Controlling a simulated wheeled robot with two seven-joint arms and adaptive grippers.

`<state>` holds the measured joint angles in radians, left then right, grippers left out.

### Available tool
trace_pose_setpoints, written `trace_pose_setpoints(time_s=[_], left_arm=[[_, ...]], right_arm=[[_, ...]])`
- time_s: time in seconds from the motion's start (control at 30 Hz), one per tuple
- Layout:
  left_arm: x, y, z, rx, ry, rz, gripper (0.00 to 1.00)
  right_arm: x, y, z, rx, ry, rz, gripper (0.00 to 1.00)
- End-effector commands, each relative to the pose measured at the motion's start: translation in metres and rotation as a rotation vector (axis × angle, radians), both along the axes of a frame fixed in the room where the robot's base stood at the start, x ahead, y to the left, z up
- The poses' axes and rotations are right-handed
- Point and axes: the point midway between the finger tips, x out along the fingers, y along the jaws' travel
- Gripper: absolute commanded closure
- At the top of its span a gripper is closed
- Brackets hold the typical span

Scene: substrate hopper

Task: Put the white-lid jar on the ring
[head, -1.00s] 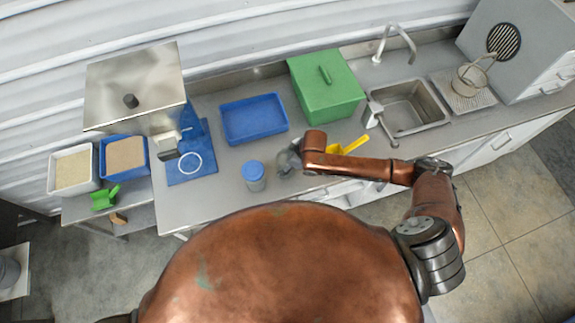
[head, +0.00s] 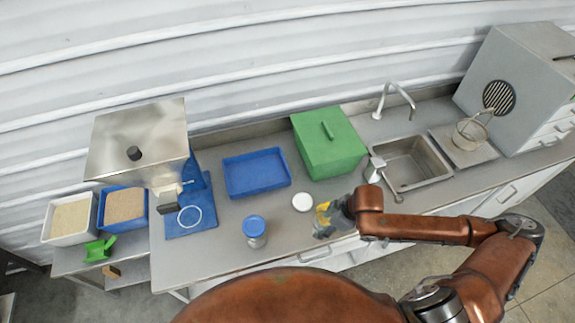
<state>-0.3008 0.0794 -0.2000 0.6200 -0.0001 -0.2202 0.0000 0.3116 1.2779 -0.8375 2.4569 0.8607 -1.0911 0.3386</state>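The white-lid jar (head: 302,202) stands on the grey counter, seen from above, between the blue tray and my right gripper. The ring (head: 189,216) is a thin white circle on the blue mat (head: 205,190) at the left of the counter, with nothing on it. My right gripper (head: 322,222) is low over the counter, just right of the white-lid jar and apart from its lid. My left gripper is out of view.
A blue-lid jar (head: 255,228) stands between the ring and the white-lid jar, nearer the front edge. Behind are an empty blue tray (head: 229,187), a green box (head: 330,150) and a sink (head: 414,163). A metal hopper (head: 140,140) stands left.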

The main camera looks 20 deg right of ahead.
Motion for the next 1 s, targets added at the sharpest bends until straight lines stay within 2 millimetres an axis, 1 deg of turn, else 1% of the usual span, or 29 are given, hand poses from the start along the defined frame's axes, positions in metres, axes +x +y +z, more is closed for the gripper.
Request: trace_pose_setpoints(time_s=[0.07, 0.17, 0.27, 0.37, 0.4, 0.5, 0.6, 0.7, 0.8, 1.0], left_arm=[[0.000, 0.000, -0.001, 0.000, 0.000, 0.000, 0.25], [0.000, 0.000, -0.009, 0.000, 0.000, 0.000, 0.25], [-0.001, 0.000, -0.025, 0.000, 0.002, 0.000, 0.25], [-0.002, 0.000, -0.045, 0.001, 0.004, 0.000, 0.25], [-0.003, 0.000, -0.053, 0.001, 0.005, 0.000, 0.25], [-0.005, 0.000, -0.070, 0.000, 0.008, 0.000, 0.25], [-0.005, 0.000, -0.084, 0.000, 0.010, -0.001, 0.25], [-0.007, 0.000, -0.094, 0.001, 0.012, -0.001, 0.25], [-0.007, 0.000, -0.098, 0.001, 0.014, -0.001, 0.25], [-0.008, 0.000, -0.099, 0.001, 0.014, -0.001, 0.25]], right_arm=[[0.001, 0.000, 0.001, 0.000, -0.001, -0.006, 0.72], [0.011, 0.003, 0.000, -0.002, 0.002, -0.050, 0.72], [0.032, 0.008, 0.000, -0.009, 0.008, -0.151, 0.72], [0.057, 0.015, 0.004, -0.015, 0.017, -0.300, 0.72], [0.066, 0.017, 0.007, -0.016, 0.019, -0.365, 0.72], [0.087, 0.023, 0.017, -0.017, 0.018, -0.523, 0.72], [0.102, 0.028, 0.029, -0.013, 0.014, -0.661, 0.72], [0.111, 0.032, 0.039, -0.006, 0.008, -0.767, 0.72], [0.116, 0.033, 0.047, -0.003, 0.001, -0.833, 0.72], [0.118, 0.033, 0.052, 0.001, 0.000, -0.871, 0.72]])
